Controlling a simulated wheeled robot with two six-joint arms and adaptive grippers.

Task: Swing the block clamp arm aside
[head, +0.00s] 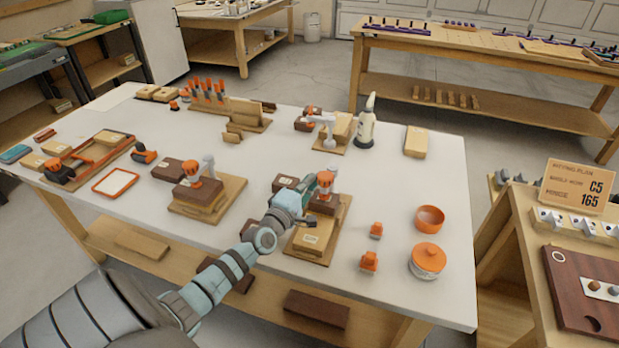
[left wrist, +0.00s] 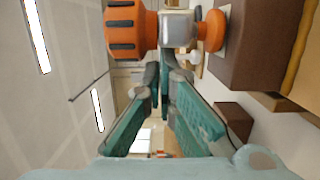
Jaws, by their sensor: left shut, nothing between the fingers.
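My left gripper (head: 312,192) reaches over the bench to the front block clamp, with its fingers (left wrist: 163,78) shut and empty. The clamp has an orange knob (head: 325,180), a dark brown block (head: 323,205) and a wooden base (head: 310,243). In the left wrist view the ribbed orange knob (left wrist: 132,30), the grey metal clamp arm (left wrist: 178,28) and an orange pad-like end (left wrist: 213,30) lie across the picture, just beyond my fingertips. The brown block (left wrist: 265,50) is to the right. I cannot tell whether my fingers touch the arm. My gripper partly hides the clamp in the head view.
A similar clamp (head: 205,190) stands to the left, and another fixture (head: 330,128) with a white bottle (head: 366,125) behind. Orange pieces (head: 369,261), an orange bowl (head: 430,218) and a lidded jar (head: 427,262) are to the right. The white bench top (head: 420,180) is clear behind the bowl.

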